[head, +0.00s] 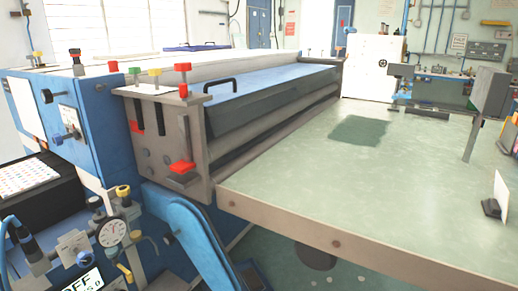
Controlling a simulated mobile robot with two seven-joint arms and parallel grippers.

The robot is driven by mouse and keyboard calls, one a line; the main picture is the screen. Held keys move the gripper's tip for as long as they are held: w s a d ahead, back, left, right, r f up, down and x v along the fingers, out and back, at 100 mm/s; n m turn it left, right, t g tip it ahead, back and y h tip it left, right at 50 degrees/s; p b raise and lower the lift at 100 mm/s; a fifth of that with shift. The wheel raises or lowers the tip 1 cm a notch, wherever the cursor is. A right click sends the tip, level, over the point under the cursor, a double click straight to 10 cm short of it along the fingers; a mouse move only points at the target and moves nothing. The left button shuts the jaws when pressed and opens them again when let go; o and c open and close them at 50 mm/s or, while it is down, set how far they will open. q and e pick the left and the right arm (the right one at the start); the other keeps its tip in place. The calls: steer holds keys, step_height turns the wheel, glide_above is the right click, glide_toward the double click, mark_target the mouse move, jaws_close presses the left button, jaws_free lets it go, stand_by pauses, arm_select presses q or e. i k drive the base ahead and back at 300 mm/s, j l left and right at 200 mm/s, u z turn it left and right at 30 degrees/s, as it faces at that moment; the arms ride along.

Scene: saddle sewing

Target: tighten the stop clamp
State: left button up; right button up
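No part in view is marked as the stop clamp, and I cannot tell for sure which one it is. A grey end plate (158,135) closes the near end of a long blue-topped machine. A red handle (182,167) sticks out low on the plate, with another red piece at its vertical slot. Red, yellow and green knobs stand along the plate's top, among them a tall red knob (183,74) and a yellow knob (154,74). Whether any of them is tight cannot be seen. Neither of my grippers is in view.
A broad pale green table (430,160) runs right of the machine, mostly bare, with a dark green patch (359,130). A grey post-mounted block (490,92) and a small upright white card (500,196) stand at its right. A dial gauge (112,232) is at lower left.

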mark_target(47, 97)
steer(key=u, duration=1.35)
